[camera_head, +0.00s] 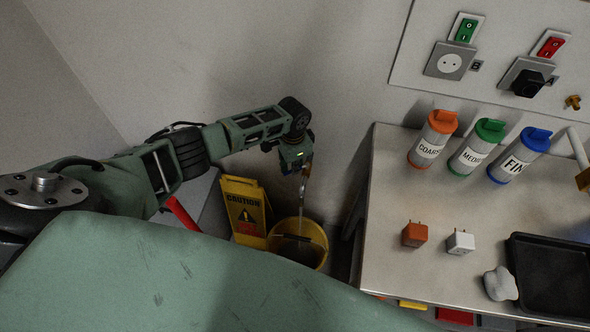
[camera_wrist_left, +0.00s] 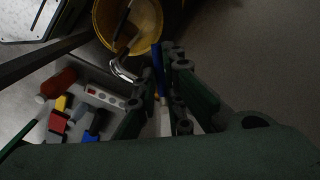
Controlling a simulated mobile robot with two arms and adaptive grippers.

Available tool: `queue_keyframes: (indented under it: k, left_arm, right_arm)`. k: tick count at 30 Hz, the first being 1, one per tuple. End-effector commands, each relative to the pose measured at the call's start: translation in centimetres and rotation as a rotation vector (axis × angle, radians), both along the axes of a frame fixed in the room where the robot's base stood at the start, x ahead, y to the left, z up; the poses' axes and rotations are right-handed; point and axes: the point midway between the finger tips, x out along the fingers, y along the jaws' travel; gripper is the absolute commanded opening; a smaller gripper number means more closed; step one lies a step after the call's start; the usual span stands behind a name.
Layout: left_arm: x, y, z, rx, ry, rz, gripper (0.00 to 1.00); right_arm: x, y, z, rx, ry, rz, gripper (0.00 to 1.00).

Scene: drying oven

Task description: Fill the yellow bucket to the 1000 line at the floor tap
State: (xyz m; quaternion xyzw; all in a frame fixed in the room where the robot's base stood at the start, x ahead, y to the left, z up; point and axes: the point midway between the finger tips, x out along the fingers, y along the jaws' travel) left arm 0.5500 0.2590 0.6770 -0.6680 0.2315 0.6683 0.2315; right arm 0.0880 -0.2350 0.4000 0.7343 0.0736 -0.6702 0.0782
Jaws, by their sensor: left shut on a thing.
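The yellow bucket (camera_head: 322,246) stands on the floor left of the workbench. In the left wrist view its yellow wall (camera_wrist_left: 101,25) shows at the top. The floor tap (camera_head: 304,184) is above the bucket, and its metal spout (camera_wrist_left: 122,70) points into the bucket's opening. My left gripper (camera_head: 297,163) is at the tap, above the bucket. Its fingers (camera_wrist_left: 166,84) are closed around a narrow blue part, which looks like the tap's lever (camera_wrist_left: 158,66). I cannot read the 1000 line or a water level. My right gripper is out of view.
A yellow caution sign (camera_head: 243,208) stands left of the bucket. The workbench (camera_head: 385,215) to the right holds three labelled bottles, two small plugs (camera_head: 414,234), a pale knob (camera_head: 500,284) and a black tray (camera_head: 550,275). Switches and sockets are on the wall behind.

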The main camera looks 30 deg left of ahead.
Motion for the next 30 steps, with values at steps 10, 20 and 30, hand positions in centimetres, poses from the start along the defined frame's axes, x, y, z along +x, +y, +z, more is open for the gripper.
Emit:
queue_keyframes:
  k: [10, 20, 30]
  left_arm:
    - [-0.5, 0.0, -0.4, -0.002, 0.015, -0.062, 0.0]
    - [0.5, 0.8, -0.5, -0.004, 0.013, -0.308, 0.0]
    - [0.5, 0.8, -0.4, -0.005, 0.014, -0.313, 0.0]
  right_arm:
    - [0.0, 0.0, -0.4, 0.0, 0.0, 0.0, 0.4]
    - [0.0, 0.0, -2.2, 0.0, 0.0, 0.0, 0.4]
    - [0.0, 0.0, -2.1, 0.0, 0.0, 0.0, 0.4]
